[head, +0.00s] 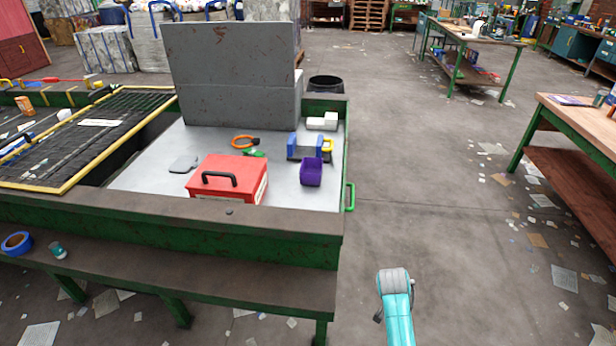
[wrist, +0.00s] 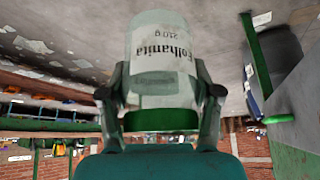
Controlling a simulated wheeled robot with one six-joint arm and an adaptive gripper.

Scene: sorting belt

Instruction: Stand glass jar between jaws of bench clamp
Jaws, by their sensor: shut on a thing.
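The clear glass jar (wrist: 162,45) has a white printed label and a green end (wrist: 160,120) toward my palm. My gripper (wrist: 162,85) is shut on it in the wrist view, one finger on each side. That view is upside down, with floor at the top and brick wall at the bottom, and the label print is inverted in it. The blue bench clamp (head: 294,150) sits near the right edge of the grey worktop in the head view. A purple bin (head: 311,173) in front partly hides it, so its jaw gap is unclear. The head view shows neither jar nor gripper.
A black bin (head: 326,84) stands behind. Floor right of the bench is open.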

